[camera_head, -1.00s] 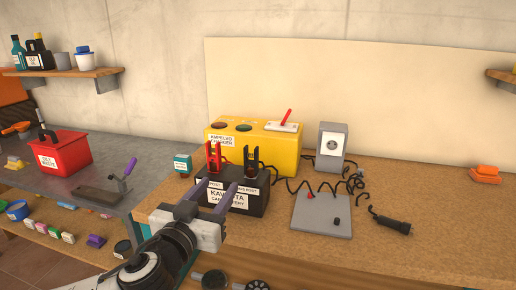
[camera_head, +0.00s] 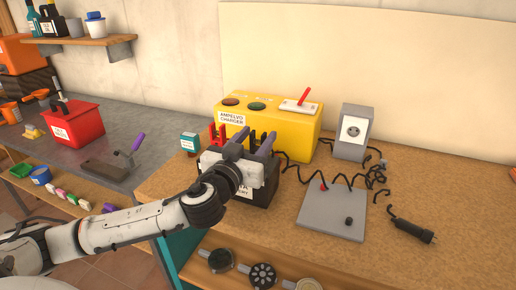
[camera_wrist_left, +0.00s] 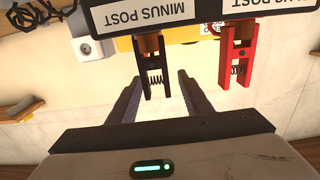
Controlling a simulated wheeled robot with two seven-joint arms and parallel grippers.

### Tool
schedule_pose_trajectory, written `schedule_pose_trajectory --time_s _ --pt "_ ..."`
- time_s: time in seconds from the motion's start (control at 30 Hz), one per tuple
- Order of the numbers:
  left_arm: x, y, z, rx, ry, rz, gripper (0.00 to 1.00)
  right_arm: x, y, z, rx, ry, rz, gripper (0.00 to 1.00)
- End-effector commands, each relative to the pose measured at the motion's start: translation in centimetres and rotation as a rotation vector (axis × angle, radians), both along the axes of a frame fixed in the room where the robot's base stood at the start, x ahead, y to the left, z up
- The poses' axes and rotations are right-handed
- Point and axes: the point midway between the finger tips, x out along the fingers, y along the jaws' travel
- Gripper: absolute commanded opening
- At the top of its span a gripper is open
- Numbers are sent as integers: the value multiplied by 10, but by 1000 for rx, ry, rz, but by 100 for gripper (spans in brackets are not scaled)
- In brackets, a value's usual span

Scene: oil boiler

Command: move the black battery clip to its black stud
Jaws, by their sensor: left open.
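The black battery clip (camera_wrist_left: 155,76) stands on the minus post of the black battery (camera_head: 261,193). In the left wrist view it shows between the two fingers of my left gripper (camera_wrist_left: 160,76), which is open. Both fingers look apart from the clip, and how far they reach along it is hard to tell. In the head view my left gripper (camera_head: 259,137) hides most of the clip and the battery's front. A black stud (camera_head: 348,221) stands on the grey plate (camera_head: 318,224) to the right. My right gripper is not in view.
A red clip (camera_wrist_left: 240,60) stands on the battery beside the black one. The yellow charger (camera_head: 290,128) is close behind. A grey socket box (camera_head: 353,133), coiled black cable (camera_head: 350,176) and black plug (camera_head: 413,231) lie around the plate.

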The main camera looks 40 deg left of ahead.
Motion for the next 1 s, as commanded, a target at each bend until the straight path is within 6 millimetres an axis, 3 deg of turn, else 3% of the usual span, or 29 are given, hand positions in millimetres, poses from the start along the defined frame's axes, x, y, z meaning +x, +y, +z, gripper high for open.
schedule_pose_trajectory --time_s 0.23,0.53,0.57,0.8,1.0 --pt "33 4 7 0 -2 2 45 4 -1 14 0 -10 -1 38" --pt "39 5 4 0 0 0 45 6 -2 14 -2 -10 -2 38" --pt "39 5 4 0 0 0 44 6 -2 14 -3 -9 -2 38" --pt "38 5 4 0 0 0 3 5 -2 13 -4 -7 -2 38" --pt "39 5 5 0 -1 1 0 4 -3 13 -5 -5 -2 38"
